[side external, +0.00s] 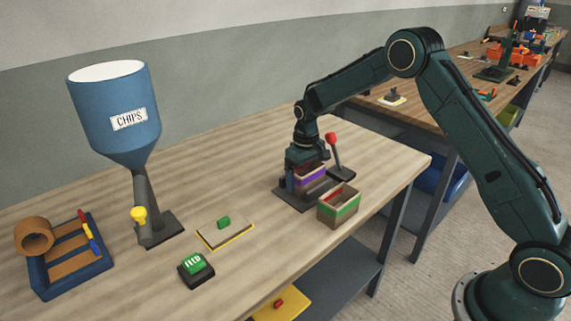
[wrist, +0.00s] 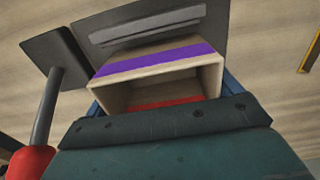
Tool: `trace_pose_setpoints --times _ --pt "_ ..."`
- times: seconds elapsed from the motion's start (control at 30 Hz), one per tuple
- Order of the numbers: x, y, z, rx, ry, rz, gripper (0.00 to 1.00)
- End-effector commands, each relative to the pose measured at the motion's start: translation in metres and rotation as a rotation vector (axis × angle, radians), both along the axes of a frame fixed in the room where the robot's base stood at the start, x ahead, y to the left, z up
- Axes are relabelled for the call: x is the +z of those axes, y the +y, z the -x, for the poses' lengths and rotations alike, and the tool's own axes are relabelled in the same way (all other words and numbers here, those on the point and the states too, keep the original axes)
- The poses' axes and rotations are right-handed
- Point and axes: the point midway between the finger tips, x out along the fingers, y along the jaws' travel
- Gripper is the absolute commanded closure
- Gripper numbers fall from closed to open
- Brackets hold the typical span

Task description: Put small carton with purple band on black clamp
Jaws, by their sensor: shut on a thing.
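The small carton with the purple band (side external: 312,174) is open-topped and stands roughly upright over the black clamp (side external: 289,199). In the wrist view, the purple-banded carton (wrist: 155,66) shows its open mouth and something red inside. My gripper (side external: 307,177) points down and is shut on this carton, with blue fingers at its two sides. In the wrist view, the dark plate of the clamp (wrist: 118,22) lies behind the carton. The carton's underside is hidden, so I cannot tell whether it touches the clamp.
A carton with a green band (side external: 340,204) stands just in front of the clamp. A red-knobbed lever (side external: 333,146) rises behind it. To the left are a green-topped FEED button (side external: 195,267), a yellow-edged board (side external: 226,238), a blue CHIPS hopper (side external: 115,110) and a blue tray (side external: 65,285).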

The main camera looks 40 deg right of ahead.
Motion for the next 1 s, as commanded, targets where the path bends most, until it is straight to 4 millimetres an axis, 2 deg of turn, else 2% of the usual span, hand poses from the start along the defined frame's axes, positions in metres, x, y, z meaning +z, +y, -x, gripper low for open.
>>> trace_pose_setpoints --times 0.07,0.37,0.57,0.77,1.0 --pt "0.0 0.0 0.0 0.0 0.0 0.0 0.0" --pt "0.001 0.0 0.0 0.0 -0.001 0.0 0.0" --pt "0.012 0.0 -0.001 0.0 -0.003 0.0 0.0" --pt "0.037 0.0 -0.001 0.0 -0.004 0.0 0.0" --pt "0.076 0.0 -0.001 0.0 -0.004 0.0 0.0"
